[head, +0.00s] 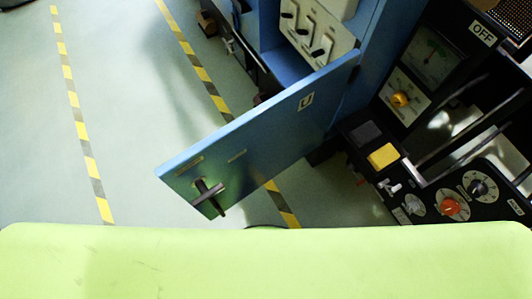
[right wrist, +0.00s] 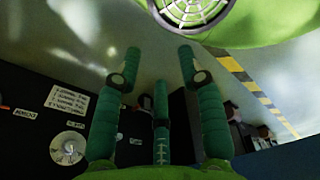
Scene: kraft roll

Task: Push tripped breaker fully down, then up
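In the head view, a white breaker panel (head: 331,38) sits inside an open blue cabinet (head: 285,66) at the upper middle. Several black breaker levers show on it, among them a near lever (head: 318,54), a middle lever (head: 303,32) and a far lever (head: 287,15). I cannot tell which breaker is tripped. My right gripper (right wrist: 160,58) shows in the right wrist view with its green fingers spread and nothing between them. It is not in the head view, and no breaker shows in the right wrist view. My left gripper is in neither view.
The cabinet's blue door (head: 258,128) stands open toward me, with a black handle (head: 209,196). A black control console (head: 440,125) with knobs stands close on the right. Yellow-black floor tape (head: 205,75) runs past the cabinet. Floor at left is clear.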

